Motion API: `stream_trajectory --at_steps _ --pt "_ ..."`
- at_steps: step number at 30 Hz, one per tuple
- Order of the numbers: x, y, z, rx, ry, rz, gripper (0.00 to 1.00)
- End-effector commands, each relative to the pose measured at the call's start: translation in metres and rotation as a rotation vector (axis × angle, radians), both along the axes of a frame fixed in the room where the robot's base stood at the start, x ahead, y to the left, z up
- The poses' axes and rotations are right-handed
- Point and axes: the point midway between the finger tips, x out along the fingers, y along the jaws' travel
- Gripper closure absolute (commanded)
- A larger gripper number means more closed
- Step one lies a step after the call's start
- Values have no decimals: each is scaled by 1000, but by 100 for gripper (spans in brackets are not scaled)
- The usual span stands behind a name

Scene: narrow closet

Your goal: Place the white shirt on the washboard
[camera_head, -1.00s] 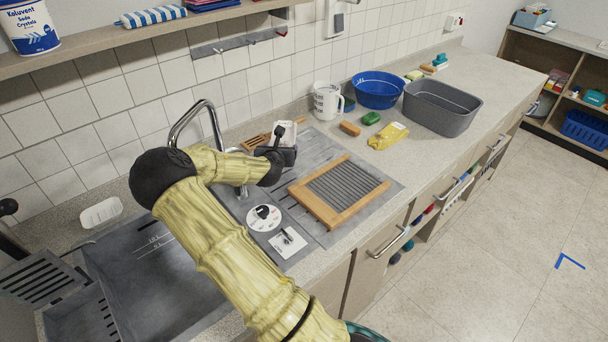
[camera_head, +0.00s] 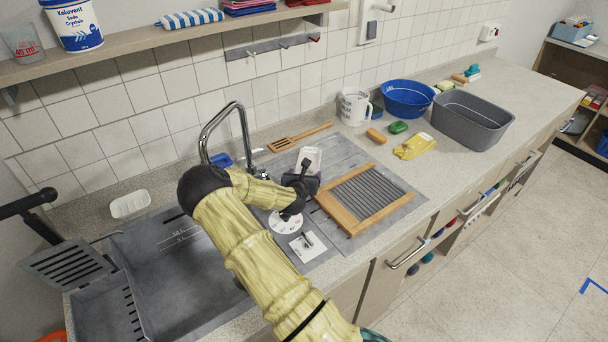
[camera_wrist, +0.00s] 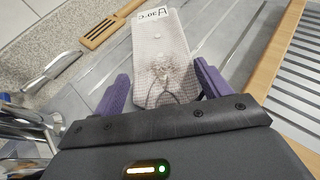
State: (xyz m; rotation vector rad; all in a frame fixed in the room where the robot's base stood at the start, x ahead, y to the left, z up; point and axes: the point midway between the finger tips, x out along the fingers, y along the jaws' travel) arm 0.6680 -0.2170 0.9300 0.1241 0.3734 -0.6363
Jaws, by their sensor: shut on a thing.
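The white shirt (camera_wrist: 160,45), a small flat folded piece with a "30°C" label and a grey-brown stain, lies between the purple fingers of my gripper (camera_wrist: 160,92). In the head view the shirt (camera_head: 308,158) sticks out beyond my gripper (camera_head: 302,182), which is shut on it. The washboard (camera_head: 345,217) has a wooden frame and grey ribs. It lies flat on the drainboard, to the right of my gripper. Its wooden edge (camera_wrist: 272,55) shows at the right in the wrist view. The shirt is apart from the washboard, to its left.
A tap (camera_head: 205,135) and sink (camera_head: 170,265) are at the left. A wooden spatula (camera_head: 300,138) lies behind my gripper. A round card (camera_head: 284,222) lies in front.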

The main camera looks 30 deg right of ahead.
Motion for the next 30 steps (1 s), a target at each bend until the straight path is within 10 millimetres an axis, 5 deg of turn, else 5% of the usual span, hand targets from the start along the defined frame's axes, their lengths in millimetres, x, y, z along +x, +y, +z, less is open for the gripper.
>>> stream_trajectory --at_steps 9,10,13,30 --pt "0 0 -2 -1 -2 0 51" --pt "0 0 -2 0 -1 0 20" --pt "0 0 -2 0 -1 0 2" --pt "-14 13 7 -1 -2 2 2"
